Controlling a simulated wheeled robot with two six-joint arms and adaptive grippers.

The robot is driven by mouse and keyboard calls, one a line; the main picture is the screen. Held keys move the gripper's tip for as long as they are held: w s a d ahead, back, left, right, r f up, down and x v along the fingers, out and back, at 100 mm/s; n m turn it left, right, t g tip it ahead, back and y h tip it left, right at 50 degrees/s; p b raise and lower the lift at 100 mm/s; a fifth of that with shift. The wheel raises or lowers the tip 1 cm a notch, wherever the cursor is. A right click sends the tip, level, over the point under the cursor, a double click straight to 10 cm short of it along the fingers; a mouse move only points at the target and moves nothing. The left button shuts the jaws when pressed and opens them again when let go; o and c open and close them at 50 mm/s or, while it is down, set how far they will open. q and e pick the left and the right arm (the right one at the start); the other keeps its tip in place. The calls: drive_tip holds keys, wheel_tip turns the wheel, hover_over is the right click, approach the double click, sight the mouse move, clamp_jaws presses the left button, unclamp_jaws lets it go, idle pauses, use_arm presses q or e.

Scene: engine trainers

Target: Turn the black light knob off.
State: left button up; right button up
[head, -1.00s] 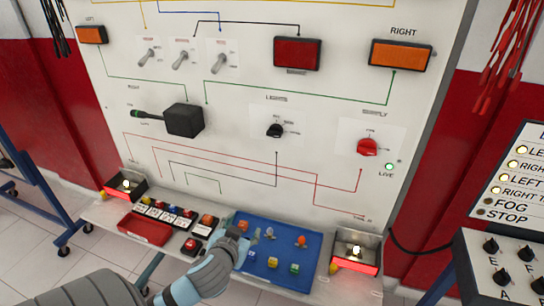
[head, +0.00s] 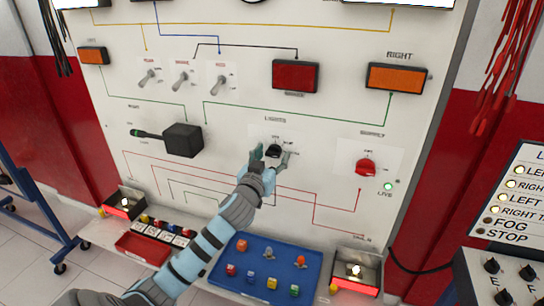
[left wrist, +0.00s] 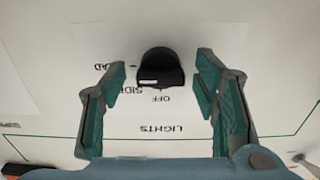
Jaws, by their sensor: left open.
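The black light knob (head: 274,150) sits on the white upright panel under the printed word LIGHTS. In the left wrist view the knob (left wrist: 160,68) shows upside down with the label OFF by it and a white mark on its face. My left gripper (head: 271,155) is at the knob in the head view, with its fingers to either side. In the left wrist view the left gripper (left wrist: 161,95) is open, with its teal fingers left and right of the knob and a gap on both sides. My right gripper is not in view.
A red supply knob (head: 366,167) and a lit green lamp (head: 388,186) are to the right. A black box with a lever (head: 182,140) is to the left.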

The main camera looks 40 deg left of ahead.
use_arm(q)
drive_tip(key=shift+c, duration=0.5)
drive_tip(key=c, duration=1.1)
drive_tip(key=shift+n, duration=0.3)
drive_tip(key=n+b, duration=0.1)
drive_tip(key=n, duration=0.2)
drive_tip(key=shift+n+b, duration=0.3)
drive_tip(key=n+b, duration=0.1)
drive_tip(key=n, duration=0.3)
drive_tip(key=shift+n+b, duration=0.3)
drive_tip(key=n+b, duration=0.2)
drive_tip(key=n, duration=0.3)
drive_tip(key=shift+n+b, duration=0.7)
drive_tip(key=shift+n, duration=1.4)
